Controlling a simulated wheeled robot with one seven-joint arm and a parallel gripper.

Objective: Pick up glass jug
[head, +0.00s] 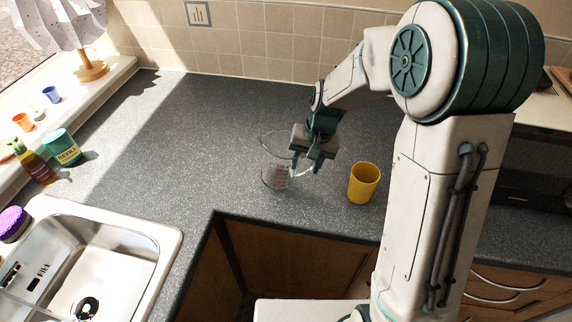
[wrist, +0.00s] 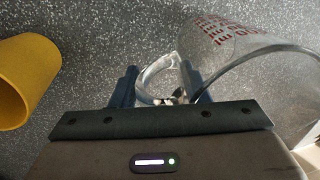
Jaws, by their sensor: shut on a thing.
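The glass jug (head: 275,172) is clear with red measuring marks and stands upright on the grey counter, left of the yellow cup in the head view. In the wrist view the jug (wrist: 250,60) is at the upper right, with its curved handle (wrist: 152,78) between my fingers. My gripper (head: 306,165) reaches down at the jug's right side, where the handle is. In the wrist view my gripper (wrist: 158,85) is shut on the handle, one finger on each side. The jug's base seems to be at counter level; I cannot tell any lift.
A yellow cup (head: 363,184) stands close to the right of my gripper. A steel sink (head: 95,265) is at lower left, with a green tin (head: 62,148) and a bottle (head: 34,163) behind it. The counter (head: 190,130) left of the jug is clear.

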